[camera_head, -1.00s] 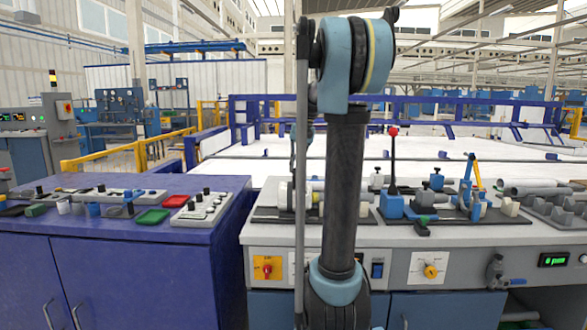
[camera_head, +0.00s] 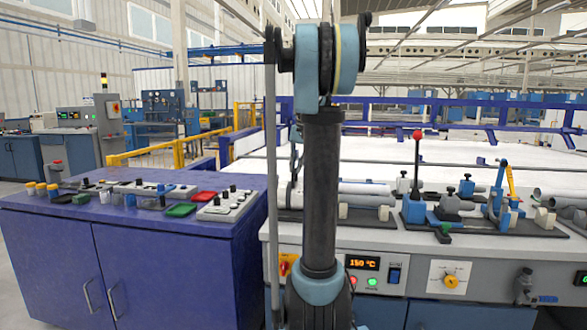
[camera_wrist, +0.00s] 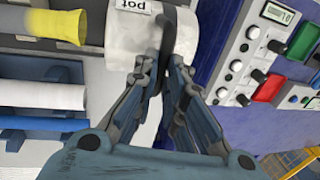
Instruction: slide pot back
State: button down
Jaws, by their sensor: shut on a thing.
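A white pot (camera_wrist: 128,38) with the printed word "pot" shows at the top of the wrist view. A dark curved strip, seemingly its handle, runs down its front. My gripper (camera_wrist: 160,72) has both fingers at this dark strip and is shut on the pot. The exact contact is partly hidden by the fingers.
The blue cabinet (camera_head: 160,265) with a control panel (camera_head: 227,208) stands left of the grey bench (camera_head: 420,258). White pipes (camera_head: 362,195) and a clamp fixture (camera_head: 450,205) lie on the bench. In the wrist view, a yellow flared piece (camera_wrist: 45,33) and a white pipe (camera_wrist: 40,97) are left of the pot.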

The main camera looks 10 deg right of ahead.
jog(key=shift+w+a, duration=0.15)
jog(key=shift+a, duration=0.1)
jog(key=c, duration=1.7)
grip_release()
jog(key=shift+a, duration=0.15)
jog(key=shift+o, duration=0.2)
jog(key=shift+d+r, duration=0.2)
jog(key=shift+r, duration=0.1)
notch_tip(320, 180, up, 11)
jog(key=s+d, duration=0.1)
jog(key=d, duration=0.1)
